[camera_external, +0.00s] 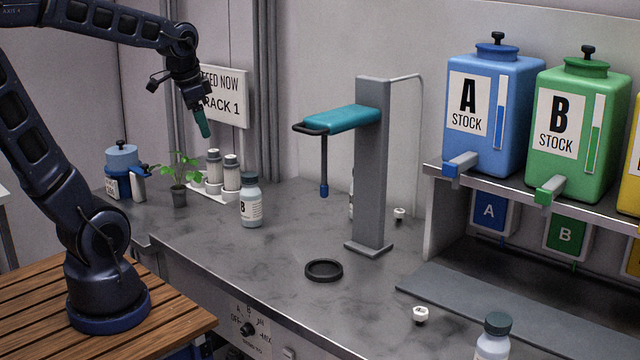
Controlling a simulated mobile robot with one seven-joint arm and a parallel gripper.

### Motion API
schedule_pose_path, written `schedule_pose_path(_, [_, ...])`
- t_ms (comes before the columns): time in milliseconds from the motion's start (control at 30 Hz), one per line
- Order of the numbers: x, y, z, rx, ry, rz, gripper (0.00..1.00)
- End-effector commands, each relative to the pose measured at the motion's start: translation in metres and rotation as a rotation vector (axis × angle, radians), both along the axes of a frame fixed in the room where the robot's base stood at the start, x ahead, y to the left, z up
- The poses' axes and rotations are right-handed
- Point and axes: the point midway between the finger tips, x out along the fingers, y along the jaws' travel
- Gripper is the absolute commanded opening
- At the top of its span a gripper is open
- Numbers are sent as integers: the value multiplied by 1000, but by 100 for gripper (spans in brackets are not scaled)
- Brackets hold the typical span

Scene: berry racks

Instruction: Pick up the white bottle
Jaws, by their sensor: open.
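Several whitish bottles show, and I cannot tell which one is meant. A pale bottle with a grey cap and a "B" label (250,207) stands upright on the counter, left of the middle. Two white bottles with dark bands, one left (213,172) and one right (231,178), stand in a white tray behind it. Another pale bottle with a dark cap (492,345) is cut off by the bottom edge. A further whitish object is mostly hidden behind the grey post. My gripper (206,130), with teal fingers, is open and empty, above the tray and apart from every bottle.
A grey post (372,170) with a teal arm (342,119) stands mid-counter. A black ring (324,270) lies before it. A potted plant (179,196) and blue jug (122,184) stand left. Blue (520,120) and green (598,165) stock tanks sit on a right shelf.

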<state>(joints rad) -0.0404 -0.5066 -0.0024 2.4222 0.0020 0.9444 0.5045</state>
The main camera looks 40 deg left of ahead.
Motion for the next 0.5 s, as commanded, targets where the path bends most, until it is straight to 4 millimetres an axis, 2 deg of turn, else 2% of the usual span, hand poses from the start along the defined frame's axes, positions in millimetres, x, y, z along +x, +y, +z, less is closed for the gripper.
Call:
schedule_pose_path(33, [12, 2, -3, 16, 20, -52, 68])
schedule_pose_path(267, [61, 13, -20, 81, 96, -322, 68])
schedule_pose_path(500, [111, 26, -47, 122, 169, -610, 68])
